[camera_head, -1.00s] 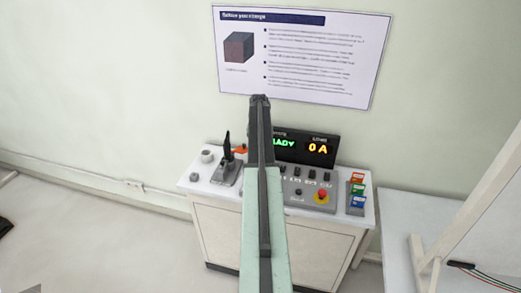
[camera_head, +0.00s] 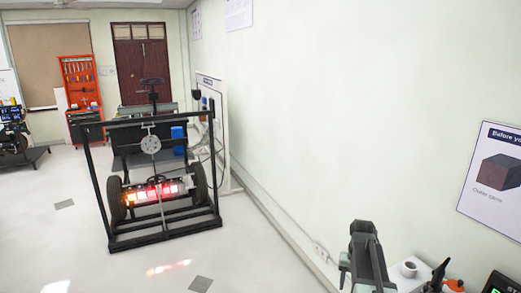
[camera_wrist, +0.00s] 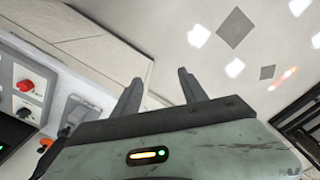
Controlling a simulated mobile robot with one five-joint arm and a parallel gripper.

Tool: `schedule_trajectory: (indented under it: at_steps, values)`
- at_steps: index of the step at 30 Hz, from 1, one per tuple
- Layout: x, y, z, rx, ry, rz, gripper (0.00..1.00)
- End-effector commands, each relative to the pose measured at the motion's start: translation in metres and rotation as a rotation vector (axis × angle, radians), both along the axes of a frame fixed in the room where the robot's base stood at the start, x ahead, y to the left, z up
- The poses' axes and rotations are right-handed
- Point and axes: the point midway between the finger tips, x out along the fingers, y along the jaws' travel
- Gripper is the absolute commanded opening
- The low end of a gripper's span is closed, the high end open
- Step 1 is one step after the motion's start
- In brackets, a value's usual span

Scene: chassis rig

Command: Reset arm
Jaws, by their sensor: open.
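My gripper (camera_wrist: 160,82) shows in the wrist view with its two dark fingers apart and nothing between them. Beyond the fingers are a pale cabinet side and the floor. In the head view my arm rises at the lower right, in front of the wall and beside the control console; the fingers cannot be made out there.
A black frame rig (camera_head: 163,243) with wheels and glowing red lights stands at the left. A red tool rack (camera_head: 80,83) and a brown door (camera_head: 141,66) are behind it. A poster (camera_head: 497,178) hangs on the right wall. Floor between rig and wall is clear.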

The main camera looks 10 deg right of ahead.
Motion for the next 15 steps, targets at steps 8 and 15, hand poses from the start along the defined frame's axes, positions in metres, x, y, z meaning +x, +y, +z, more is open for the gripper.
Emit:
schedule_trajectory:
  at_steps: [8,15]
  values:
    - [-0.048,0.189,0.013,0.006,-0.003,0.322,0.50]
    - [-0.071,0.244,0.016,0.008,-0.003,0.435,0.50]
